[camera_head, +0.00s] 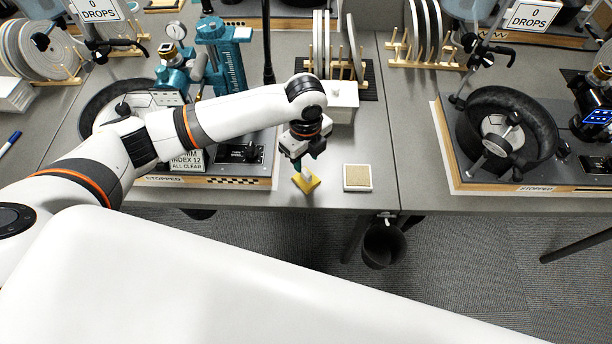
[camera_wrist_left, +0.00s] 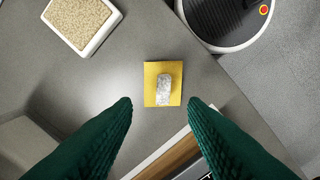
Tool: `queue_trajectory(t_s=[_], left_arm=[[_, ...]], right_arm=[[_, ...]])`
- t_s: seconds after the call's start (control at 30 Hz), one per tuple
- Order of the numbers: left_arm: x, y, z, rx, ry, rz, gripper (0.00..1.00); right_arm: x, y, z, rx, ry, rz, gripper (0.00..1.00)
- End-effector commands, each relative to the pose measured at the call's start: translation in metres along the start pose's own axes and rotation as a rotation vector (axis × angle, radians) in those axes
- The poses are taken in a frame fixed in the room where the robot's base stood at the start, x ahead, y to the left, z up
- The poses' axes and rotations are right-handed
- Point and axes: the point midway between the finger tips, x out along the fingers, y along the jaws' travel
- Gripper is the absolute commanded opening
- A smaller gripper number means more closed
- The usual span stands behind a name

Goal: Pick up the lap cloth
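A yellow square (camera_head: 313,184) lies flat on the grey bench near its front edge, with a small pale, crumpled-looking piece, which looks like the lap cloth (camera_head: 306,175), on top of it. In the left wrist view the pale piece (camera_wrist_left: 163,88) lies across the middle of the yellow square (camera_wrist_left: 150,79). My left gripper (camera_head: 298,163) is right above and beside them in the head view. In the left wrist view its green fingers (camera_wrist_left: 160,104) are wide apart with nothing between them, and the cloth is just ahead of the tips. My right gripper does not show.
A white tray with a beige filling (camera_head: 358,178) sits right of the cloth. A lap machine's wood-edged base (camera_head: 230,183) stands close on the left, a white box (camera_head: 342,103) behind. A dark bucket (camera_head: 383,245) is below the bench edge. Bare bench (camera_head: 420,195) lies further right.

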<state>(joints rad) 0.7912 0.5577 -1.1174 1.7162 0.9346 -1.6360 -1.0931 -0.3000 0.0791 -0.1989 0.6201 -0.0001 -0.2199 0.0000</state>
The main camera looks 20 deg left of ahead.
Motion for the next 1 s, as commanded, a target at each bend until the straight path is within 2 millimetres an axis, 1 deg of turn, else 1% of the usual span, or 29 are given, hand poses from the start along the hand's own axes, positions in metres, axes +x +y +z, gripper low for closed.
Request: queue_trajectory(t_s=[0.17,0.3,0.4,0.5,0.7,0.73,0.9,0.97,1.0], left_arm=[[0.014,-0.002,0.002,0.0,-0.001,-0.002,0.39],[0.036,-0.005,0.006,0.0,-0.001,-0.002,0.39],[0.049,-0.004,0.005,-0.002,0.0,0.0,0.39],[0.055,-0.004,0.005,-0.001,0.001,0.001,0.39],[0.056,-0.004,0.005,0.0,0.001,0.002,0.39],[0.055,-0.004,0.005,0.0,0.001,0.002,0.37],[0.055,-0.004,0.005,0.0,0.001,0.002,0.1],[0.055,-0.004,0.005,0.0,0.001,0.002,0.0],[0.055,-0.004,0.005,0.0,0.001,0.002,0.0]], right_arm=[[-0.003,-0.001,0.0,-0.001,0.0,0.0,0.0],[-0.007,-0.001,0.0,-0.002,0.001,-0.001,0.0],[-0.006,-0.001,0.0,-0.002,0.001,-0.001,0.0],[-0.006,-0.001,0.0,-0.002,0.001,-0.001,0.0],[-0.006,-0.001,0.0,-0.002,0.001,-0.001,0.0],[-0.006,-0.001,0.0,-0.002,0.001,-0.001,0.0],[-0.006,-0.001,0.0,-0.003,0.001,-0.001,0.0],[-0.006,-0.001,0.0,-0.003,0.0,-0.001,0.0],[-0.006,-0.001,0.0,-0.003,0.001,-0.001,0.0]])
